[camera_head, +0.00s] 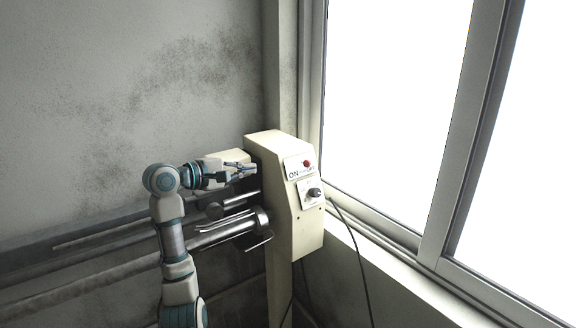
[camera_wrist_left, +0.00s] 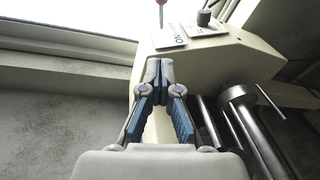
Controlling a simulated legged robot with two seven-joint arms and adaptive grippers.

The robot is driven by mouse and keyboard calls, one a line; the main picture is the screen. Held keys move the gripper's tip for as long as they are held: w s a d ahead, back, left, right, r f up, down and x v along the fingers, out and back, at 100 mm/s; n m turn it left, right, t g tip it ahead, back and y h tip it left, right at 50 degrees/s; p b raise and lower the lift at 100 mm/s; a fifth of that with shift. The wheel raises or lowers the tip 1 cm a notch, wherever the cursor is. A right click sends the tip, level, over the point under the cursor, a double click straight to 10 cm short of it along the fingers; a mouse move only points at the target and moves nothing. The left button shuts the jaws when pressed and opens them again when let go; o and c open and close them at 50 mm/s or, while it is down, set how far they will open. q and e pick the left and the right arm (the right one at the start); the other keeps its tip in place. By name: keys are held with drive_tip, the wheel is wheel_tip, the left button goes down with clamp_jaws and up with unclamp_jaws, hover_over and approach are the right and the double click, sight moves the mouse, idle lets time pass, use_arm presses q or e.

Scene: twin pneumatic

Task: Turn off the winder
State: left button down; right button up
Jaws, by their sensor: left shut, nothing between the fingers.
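The winder (camera_head: 283,219) is a cream upright housing in the middle of the head view, with metal rods and rollers on its left side. Its sloped face carries a label reading ON, a red button (camera_head: 307,163) and a black knob (camera_head: 314,192) on a white plate. My left gripper (camera_head: 254,169) is shut and empty, just left of the panel at about the button's height. In the left wrist view its fingertips (camera_wrist_left: 160,62) meet below the label, with the red button (camera_wrist_left: 161,3) at the top edge and the black knob (camera_wrist_left: 204,17) to the right. My right gripper is not in view.
Metal rollers (camera_head: 222,228) run left from the housing under my left arm. A window frame (camera_head: 447,130) and sill (camera_head: 400,279) stand close on the right. A black cable (camera_head: 358,250) hangs from the housing. Bare grey wall (camera_head: 90,90) lies behind.

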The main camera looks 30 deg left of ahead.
use_arm(q)
drive_tip(key=shift+w, duration=0.25)
drive_tip(key=p, duration=0.2)
approach(305, 162)
drive_tip(key=w+a+f, duration=0.2)
drive_tip(key=w+a, duration=0.1)
drive_tip(key=w, duration=0.2)
drive_tip(key=shift+w+d+f+p, duration=0.15)
drive_tip(key=shift+w+d, duration=0.25)
drive_tip(key=shift+d, duration=0.2)
drive_tip(key=shift+w+d+p, duration=0.1)
drive_tip(key=shift+w+d, duration=0.3)
drive_tip(key=shift+d, duration=0.15)
drive_tip(key=shift+w+d+f+p, duration=0.15)
drive_tip(key=shift+w+d, duration=0.2)
drive_tip(key=shift+d, duration=0.25)
drive_tip(key=shift+r, duration=0.2)
